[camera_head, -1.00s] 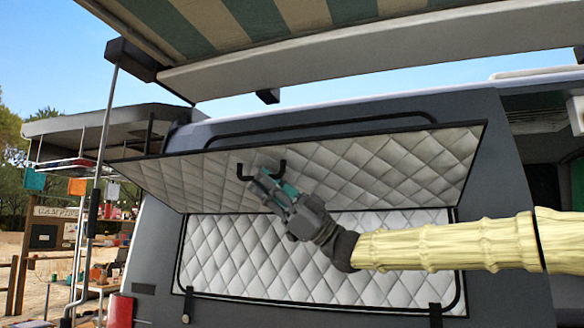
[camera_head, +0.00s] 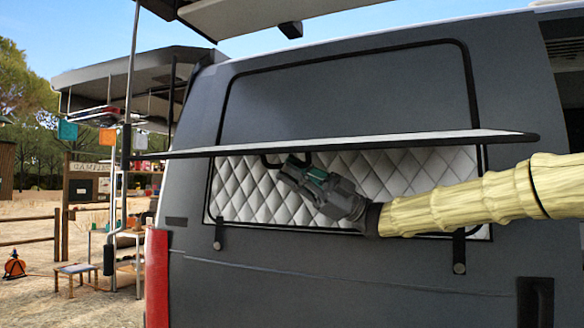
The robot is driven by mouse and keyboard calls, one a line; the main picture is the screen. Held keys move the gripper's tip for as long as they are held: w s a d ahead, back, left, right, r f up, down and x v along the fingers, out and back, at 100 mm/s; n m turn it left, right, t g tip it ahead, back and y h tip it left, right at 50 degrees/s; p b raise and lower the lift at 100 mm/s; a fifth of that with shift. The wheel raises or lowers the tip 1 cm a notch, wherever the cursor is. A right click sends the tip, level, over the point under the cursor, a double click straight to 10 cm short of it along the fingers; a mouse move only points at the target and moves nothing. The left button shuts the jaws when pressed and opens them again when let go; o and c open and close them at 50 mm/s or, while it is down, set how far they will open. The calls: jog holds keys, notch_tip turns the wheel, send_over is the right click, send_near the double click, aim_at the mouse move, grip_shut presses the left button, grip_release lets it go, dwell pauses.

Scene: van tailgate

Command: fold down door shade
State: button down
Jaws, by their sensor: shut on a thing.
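The door shade (camera_head: 405,141) is a quilted silver panel with a dark edge. In the head view it sticks out from the grey van side about level, seen nearly edge-on. Behind and below it, quilted silver lining (camera_head: 240,190) fills a framed area of the door. My gripper (camera_head: 285,168) is just under the shade, shut on the black handle (camera_head: 270,161) at its underside. My gripper's fingers partly hide the handle.
Two dark straps (camera_head: 459,250) hang below the lining. An awning (camera_head: 250,12) is above. At left are a pole (camera_head: 130,100), a red tail light (camera_head: 157,275), a stool (camera_head: 76,275) and a camping stall.

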jog(key=shift+w+d, duration=0.15)
jog(key=c, duration=1.9)
grip_release()
jog(key=shift+o, duration=0.4)
jog(key=shift+w+f, duration=0.1)
jog(key=shift+w, duration=0.1)
jog(key=shift+s, duration=0.1)
